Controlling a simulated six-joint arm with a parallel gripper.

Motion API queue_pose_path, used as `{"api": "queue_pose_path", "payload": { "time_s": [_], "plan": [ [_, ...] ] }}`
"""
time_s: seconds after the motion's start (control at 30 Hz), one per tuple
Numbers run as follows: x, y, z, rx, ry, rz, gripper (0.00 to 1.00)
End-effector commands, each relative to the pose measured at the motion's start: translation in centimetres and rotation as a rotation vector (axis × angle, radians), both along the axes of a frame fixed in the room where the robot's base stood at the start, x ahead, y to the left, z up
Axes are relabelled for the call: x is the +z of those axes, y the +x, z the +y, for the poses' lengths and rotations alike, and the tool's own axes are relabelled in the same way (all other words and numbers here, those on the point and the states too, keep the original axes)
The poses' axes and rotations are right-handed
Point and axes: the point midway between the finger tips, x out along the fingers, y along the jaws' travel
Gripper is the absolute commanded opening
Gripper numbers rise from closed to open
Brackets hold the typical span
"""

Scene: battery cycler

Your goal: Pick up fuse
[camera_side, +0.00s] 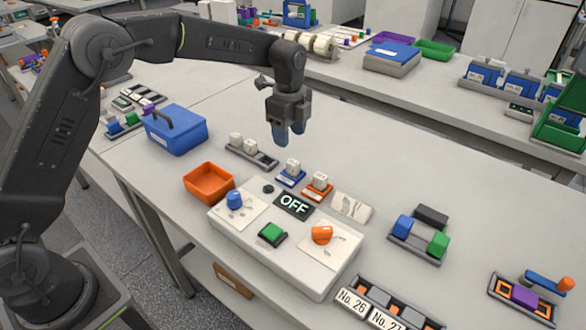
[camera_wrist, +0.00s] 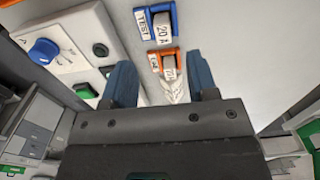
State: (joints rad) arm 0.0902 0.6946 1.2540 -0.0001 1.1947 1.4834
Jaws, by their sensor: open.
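Several white block fuses are on the table behind the control box. One fuse (camera_side: 292,166) sits in a blue holder (camera_side: 288,181); in the wrist view this fuse (camera_wrist: 161,29) reads "20 A". Another fuse (camera_side: 320,179) sits in an orange holder (camera_side: 316,194), also seen in the wrist view (camera_wrist: 168,67). More white fuses (camera_side: 236,139) stand in a dark grey rack (camera_side: 262,160). My gripper (camera_side: 289,132) is open and empty, above and behind the blue holder. In the wrist view, its blue fingers (camera_wrist: 158,64) are apart, with the orange holder's fuse appearing between them.
The white control box (camera_side: 272,269) has a blue knob, an orange knob, a green button and an "OFF" display (camera_side: 294,206). An orange bin (camera_side: 208,182) and a blue box (camera_side: 176,130) stand left.

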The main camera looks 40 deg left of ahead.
Motion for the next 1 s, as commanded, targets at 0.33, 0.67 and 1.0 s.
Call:
{"api": "queue_pose_path", "payload": {
  "time_s": [0.33, 0.67, 1.0],
  "plan": [
    [-4.2, 0.0, 0.0, 0.002, 0.000, -0.001, 0.53],
    [-8.4, 0.2, -0.4, 0.003, 0.001, 0.001, 0.53],
    [-9.3, 0.2, -0.4, 0.003, 0.001, -0.002, 0.53]
  ]
}}
